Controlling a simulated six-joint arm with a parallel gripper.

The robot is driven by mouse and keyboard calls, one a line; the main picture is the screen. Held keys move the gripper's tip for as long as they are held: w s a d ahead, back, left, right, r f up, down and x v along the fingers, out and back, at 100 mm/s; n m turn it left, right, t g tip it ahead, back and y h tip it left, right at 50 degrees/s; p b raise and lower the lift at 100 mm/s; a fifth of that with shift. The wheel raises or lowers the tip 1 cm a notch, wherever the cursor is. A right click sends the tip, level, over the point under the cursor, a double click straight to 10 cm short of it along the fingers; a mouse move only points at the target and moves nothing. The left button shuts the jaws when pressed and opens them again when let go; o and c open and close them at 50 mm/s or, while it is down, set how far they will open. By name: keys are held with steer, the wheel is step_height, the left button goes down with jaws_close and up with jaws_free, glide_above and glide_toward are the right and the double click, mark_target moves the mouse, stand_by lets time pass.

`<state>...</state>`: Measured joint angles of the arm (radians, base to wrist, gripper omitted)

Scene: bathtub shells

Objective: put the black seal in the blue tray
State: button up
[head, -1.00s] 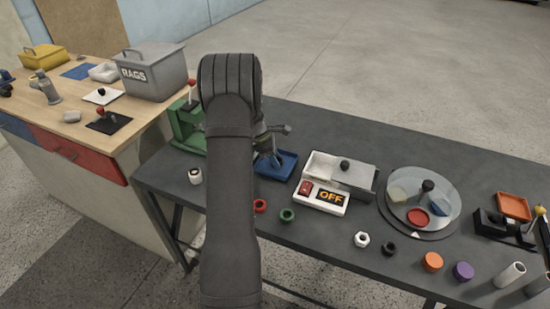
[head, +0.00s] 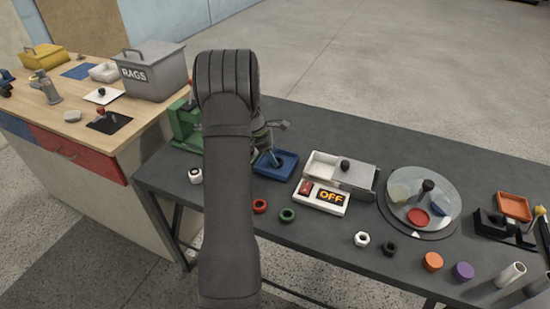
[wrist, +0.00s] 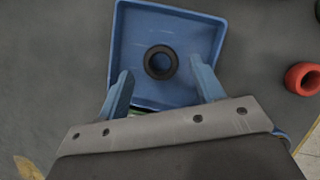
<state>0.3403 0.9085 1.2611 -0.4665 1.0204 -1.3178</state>
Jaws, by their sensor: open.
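The black seal (wrist: 160,62) is a dark ring lying flat on the floor of the blue tray (wrist: 198,28), near its middle in the wrist view. In the head view the blue tray (head: 287,168) stands on the dark bench, and the seal in it cannot be made out behind my arm. My gripper (wrist: 162,82) is open above the tray's near part. Its two blue fingers are apart, one on each side and a little short of the seal, touching nothing I can make out. In the head view my gripper (head: 277,163) is partly hidden by my arm.
A white box with an OFF display (head: 331,197) stands right of the tray. A green press (head: 186,127) stands to the left. A red ring (head: 260,206) and a green ring (head: 287,215) lie in front. A turntable (head: 420,200) is further right.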

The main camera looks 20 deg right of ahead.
steer(key=v, duration=1)
steer(key=x, duration=1.2)
steer(key=shift+d+r, duration=0.1)
steer(key=shift+r, duration=1.75)
steer(key=shift+f, duration=0.15)
